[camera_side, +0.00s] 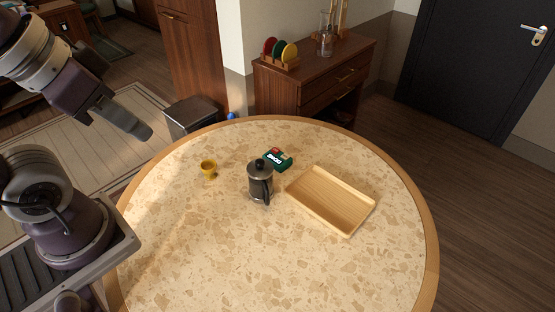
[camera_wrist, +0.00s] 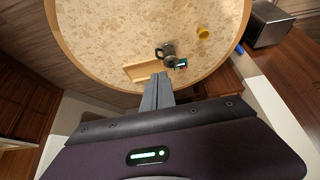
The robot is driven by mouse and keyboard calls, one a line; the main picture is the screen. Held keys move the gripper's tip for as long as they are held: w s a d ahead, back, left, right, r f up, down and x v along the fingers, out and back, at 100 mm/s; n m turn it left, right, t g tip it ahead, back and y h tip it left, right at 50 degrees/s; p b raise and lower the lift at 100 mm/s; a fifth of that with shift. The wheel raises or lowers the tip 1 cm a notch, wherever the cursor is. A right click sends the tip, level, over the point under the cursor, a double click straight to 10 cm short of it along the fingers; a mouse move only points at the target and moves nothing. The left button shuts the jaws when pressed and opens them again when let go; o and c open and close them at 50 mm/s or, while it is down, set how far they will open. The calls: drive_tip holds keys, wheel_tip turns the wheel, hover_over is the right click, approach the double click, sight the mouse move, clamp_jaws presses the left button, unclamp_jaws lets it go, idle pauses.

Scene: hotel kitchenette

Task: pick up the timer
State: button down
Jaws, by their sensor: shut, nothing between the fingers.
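The timer (camera_side: 278,158) is a small dark green box with a white display and a red part on top. It sits on the round table behind the french press, which hides part of it. It also shows in the wrist view (camera_wrist: 181,64), small, beside the press. My gripper (camera_side: 146,133) is shut and empty, raised in the air left of the table and well apart from the timer. Its closed fingers also show in the wrist view (camera_wrist: 162,78).
A french press (camera_side: 259,182) stands directly in front of the timer. A yellow cup (camera_side: 208,169) is to the left and a wooden tray (camera_side: 330,201) to the right. The front of the round table (camera_side: 250,270) is clear. A metal bin (camera_side: 192,115) stands behind the table.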

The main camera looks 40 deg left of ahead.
drive_tip(key=c, duration=2.2)
unclamp_jaws()
drive_tip(key=shift+c, duration=0.6)
unclamp_jaws()
